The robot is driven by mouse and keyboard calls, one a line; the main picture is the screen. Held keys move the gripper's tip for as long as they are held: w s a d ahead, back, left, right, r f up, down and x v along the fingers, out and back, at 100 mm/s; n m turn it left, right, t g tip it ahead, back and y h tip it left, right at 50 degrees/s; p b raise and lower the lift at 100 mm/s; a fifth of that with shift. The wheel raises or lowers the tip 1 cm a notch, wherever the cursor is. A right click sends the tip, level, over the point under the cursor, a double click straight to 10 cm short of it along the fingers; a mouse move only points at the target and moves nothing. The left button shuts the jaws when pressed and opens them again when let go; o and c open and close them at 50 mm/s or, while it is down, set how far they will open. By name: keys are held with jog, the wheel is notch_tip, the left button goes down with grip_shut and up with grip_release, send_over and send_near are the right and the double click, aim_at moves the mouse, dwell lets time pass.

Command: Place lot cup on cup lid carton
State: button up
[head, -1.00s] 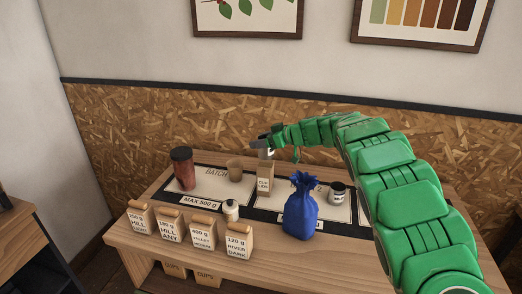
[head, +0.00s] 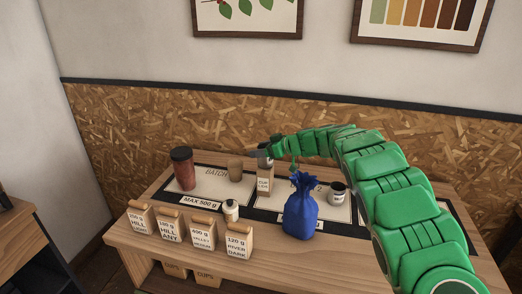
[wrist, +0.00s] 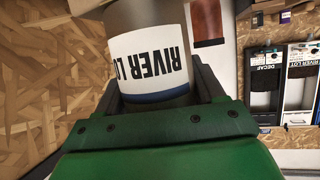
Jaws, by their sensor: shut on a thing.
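My gripper (head: 267,151) is shut on the lot cup, at the back of the table. In the wrist view the lot cup (wrist: 150,56) is grey with a white label reading "RIVER LO…" and a blue band, held between the jaws. In the head view only a small grey part of the cup (head: 264,162) shows below my gripper. The cup lid carton (head: 264,185), a small tan box with a white label, stands directly below the cup. Whether the cup touches the carton's top, I cannot tell.
A blue drawstring bag (head: 300,212) and a dark-lidded jar (head: 338,194) stand right of the carton. A tan cup (head: 235,171) and a red-brown tumbler (head: 183,170) stand left. Several labelled bags (head: 238,241) and a white jar (head: 231,210) stand in front.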

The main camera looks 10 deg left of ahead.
jog(key=shift+f, duration=0.1)
jog(key=o, duration=1.1)
jog(key=v, duration=1.2)
jog(key=shift+d, duration=0.1)
